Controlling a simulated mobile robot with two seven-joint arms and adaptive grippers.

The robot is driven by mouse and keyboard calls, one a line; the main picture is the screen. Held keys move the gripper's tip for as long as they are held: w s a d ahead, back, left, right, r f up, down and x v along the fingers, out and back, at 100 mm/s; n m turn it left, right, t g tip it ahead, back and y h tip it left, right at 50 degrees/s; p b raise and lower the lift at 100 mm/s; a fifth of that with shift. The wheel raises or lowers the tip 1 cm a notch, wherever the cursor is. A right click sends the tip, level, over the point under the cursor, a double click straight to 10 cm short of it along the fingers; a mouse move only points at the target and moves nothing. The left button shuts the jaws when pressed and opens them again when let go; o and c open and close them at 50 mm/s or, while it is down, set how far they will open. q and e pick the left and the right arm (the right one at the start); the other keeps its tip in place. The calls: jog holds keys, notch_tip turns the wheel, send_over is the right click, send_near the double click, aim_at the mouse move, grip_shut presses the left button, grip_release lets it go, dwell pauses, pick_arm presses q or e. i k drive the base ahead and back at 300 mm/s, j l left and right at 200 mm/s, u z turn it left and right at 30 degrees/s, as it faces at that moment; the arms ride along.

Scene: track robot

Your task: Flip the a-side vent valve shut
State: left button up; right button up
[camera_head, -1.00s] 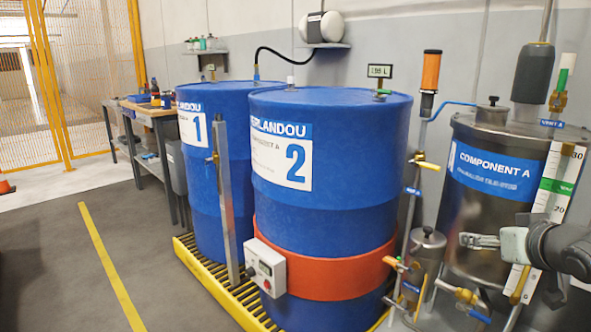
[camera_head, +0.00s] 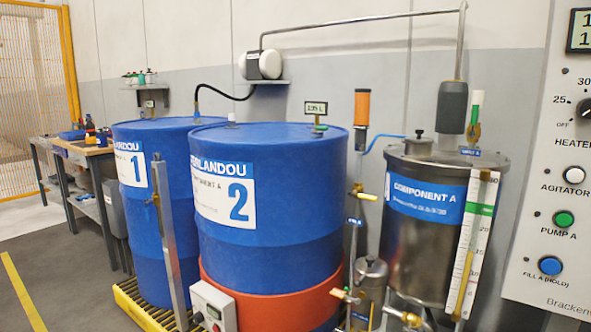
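The a-side vent valve (camera_head: 473,131) is a small brass valve on the lid of the steel Component A tank (camera_head: 400,240). Its upright piece is white at the top and green below, and points straight up. A small blue tag (camera_head: 470,152) lies at its foot; its print is too small to read now, but an earlier frame reads VENT A. Neither of my grippers shows in the head view now.
A grey cylinder on a pipe (camera_head: 452,107) stands just left of the valve. A level scale (camera_head: 474,245) is on the tank front. A control panel (camera_head: 560,190) fills the right edge. Blue drums 2 (camera_head: 275,190) and 1 (camera_head: 180,190) stand left.

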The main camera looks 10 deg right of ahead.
aim_at(475, 108)
jog(key=z, duration=1.35)
jog(key=j+u, duration=0.15)
jog(key=i+j, duration=0.05)
